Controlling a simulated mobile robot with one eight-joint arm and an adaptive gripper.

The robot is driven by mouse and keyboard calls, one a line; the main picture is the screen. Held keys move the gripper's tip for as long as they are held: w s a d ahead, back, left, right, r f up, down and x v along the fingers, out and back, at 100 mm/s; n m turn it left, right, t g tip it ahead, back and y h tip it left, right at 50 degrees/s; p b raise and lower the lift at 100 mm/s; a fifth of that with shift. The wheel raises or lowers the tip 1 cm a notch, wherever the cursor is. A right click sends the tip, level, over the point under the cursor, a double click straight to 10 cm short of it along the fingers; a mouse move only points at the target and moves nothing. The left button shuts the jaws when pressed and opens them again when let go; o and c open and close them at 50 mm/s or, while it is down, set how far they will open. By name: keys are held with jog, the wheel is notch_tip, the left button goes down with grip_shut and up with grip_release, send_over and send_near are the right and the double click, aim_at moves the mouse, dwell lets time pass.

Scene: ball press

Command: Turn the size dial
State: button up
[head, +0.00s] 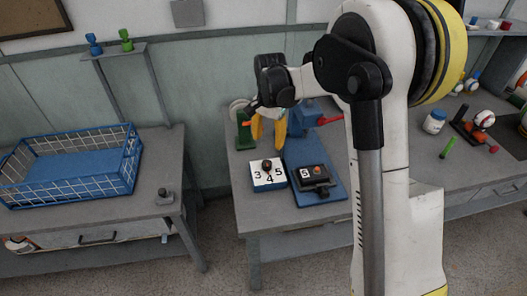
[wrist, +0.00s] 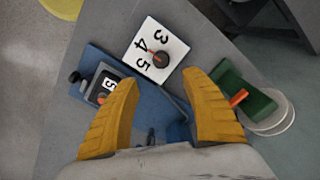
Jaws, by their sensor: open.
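The size dial is a dark round knob (wrist: 160,59) on a white plate (head: 257,186) marked 3, 4 and 5. It stands at the front left of the middle table. In the wrist view a small reddish pointer on the knob appears to face the 4. My gripper (head: 268,130) has yellow fingers, which are apart and empty. It hangs above and behind the dial in the head view. In the wrist view the dial lies beyond and between the fingertips (wrist: 161,83), not touched by them.
A blue press base (head: 335,183) with a black unit (head: 316,183) showing a 5 stands right of the dial. A blue wire basket (head: 70,185) sits on the left table, beside a gap.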

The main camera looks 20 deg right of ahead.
aim_at(268, 163)
jog(key=f+b, duration=0.1)
jog(key=f, duration=0.3)
jog(key=f+b, duration=0.1)
jog(key=f, duration=0.3)
jog(key=f+b, duration=0.1)
jog(key=f, duration=0.2)
jog(key=shift+w+f+b, duration=0.25)
jog(key=shift+f+b, duration=0.05)
jog(key=shift+f, duration=0.1)
jog(key=c, duration=1.2)
